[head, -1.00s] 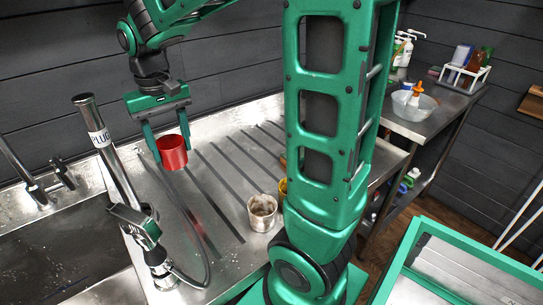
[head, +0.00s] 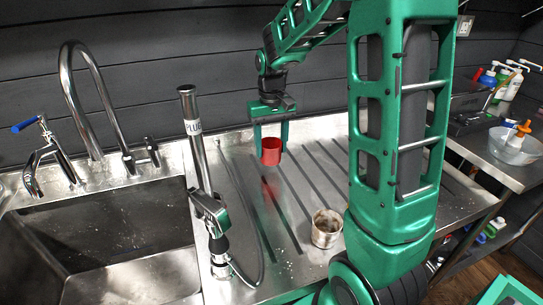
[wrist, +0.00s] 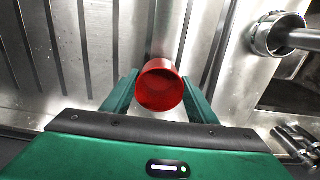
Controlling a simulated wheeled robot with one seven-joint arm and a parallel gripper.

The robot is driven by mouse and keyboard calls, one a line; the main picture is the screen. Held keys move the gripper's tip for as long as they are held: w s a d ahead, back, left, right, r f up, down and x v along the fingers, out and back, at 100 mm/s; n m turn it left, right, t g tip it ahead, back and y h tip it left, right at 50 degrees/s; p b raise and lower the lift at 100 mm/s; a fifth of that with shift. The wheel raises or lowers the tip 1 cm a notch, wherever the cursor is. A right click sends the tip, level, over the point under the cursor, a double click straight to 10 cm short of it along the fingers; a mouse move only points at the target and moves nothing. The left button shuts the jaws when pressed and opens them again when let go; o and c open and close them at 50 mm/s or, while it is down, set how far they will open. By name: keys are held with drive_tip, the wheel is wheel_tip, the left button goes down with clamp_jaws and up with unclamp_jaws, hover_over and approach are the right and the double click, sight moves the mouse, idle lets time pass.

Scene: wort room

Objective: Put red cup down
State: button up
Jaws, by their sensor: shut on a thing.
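The red cup (head: 270,151) is between the two fingers of my gripper (head: 270,143), upright in the head view. It hangs over the ribbed steel drainboard (head: 298,228), with a red reflection on the metal below it. Whether its base touches the steel is not clear. In the wrist view the red cup (wrist: 160,88) shows its round mouth between the green fingertips of my gripper (wrist: 155,92). My gripper is shut on it.
A steel post (head: 198,137) with a black hose stands left of the cup. The sink (head: 105,235) and faucet (head: 84,95) are further left. A worn whitish cup (head: 326,229) stands on the drainboard nearer me. Bare drainboard lies between.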

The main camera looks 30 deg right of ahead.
sight(272, 155)
drive_tip(key=shift+f, duration=1.95)
drive_tip(key=shift+f, duration=0.1)
drive_tip(key=o, duration=1)
drive_tip(key=shift+o, duration=0.2)
wheel_tip(272, 155, up, 12)
drive_tip(key=s+d+f+m, duration=0.1)
drive_tip(key=s+f+m, duration=0.1)
drive_tip(key=s, duration=1.3)
drive_tip(key=s+d+f+m, duration=0.2)
drive_tip(key=s, duration=1.2)
drive_tip(key=shift+s+d+f, duration=0.2)
drive_tip(key=shift+s+f, duration=0.15)
